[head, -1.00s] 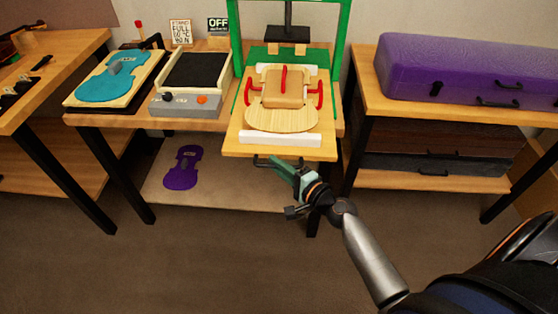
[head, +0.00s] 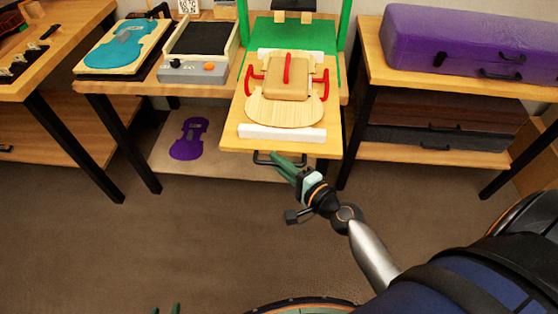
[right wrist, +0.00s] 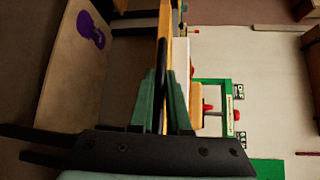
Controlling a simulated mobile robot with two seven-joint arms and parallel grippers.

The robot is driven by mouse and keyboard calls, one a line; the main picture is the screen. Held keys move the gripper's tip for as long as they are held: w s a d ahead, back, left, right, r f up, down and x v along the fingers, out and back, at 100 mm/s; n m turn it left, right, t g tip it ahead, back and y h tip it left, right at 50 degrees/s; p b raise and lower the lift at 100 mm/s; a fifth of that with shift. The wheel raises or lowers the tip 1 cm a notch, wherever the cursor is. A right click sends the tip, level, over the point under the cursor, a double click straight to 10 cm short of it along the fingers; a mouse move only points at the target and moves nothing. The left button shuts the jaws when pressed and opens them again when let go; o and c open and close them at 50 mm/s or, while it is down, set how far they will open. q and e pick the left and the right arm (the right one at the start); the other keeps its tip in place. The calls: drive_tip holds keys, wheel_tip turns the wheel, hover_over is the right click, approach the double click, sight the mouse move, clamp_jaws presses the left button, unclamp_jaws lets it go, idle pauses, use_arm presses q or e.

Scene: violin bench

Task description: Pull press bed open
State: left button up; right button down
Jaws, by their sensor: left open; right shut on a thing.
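The press bed (head: 231,142) is a light wooden board sticking out of the green press frame (head: 343,40), well past the bench's front edge. On it lie a pale violin-shaped plate (head: 283,112), a wooden block with red handles (head: 289,89) and white strips. My right gripper (head: 283,163) is shut on the dark bar handle (head: 262,160) under the bed's front edge. In the right wrist view, the fingers (right wrist: 162,100) close around the handle from both sides. My left gripper (head: 166,309) shows only its green fingertips at the bottom edge, apart and empty.
Left of the press sit a grey box with a black top (head: 195,68) and a tray with a blue violin shape (head: 120,45). A purple case (head: 450,40) lies on the right shelf. A purple violin shape (head: 189,140) lies below. Floor in front is clear.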

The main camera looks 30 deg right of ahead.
drive_tip(key=c, duration=1.2)
unclamp_jaws()
use_arm(q)
drive_tip(key=d+f+b, duration=0.1)
drive_tip(key=b, duration=0.1)
drive_tip(key=w+d+f+b, duration=0.1)
drive_tip(key=b, duration=0.2)
drive_tip(key=shift+w+d+f+m+h, duration=0.2)
drive_tip(key=shift+d+f+m+h, duration=0.1)
drive_tip(key=shift+d+h, duration=0.1)
use_arm(e)
drive_tip(key=v, duration=1.2)
drive_tip(key=shift+s+d, duration=0.1)
drive_tip(key=shift+s, duration=0.15)
use_arm(q)
drive_tip(key=shift+a, duration=0.15)
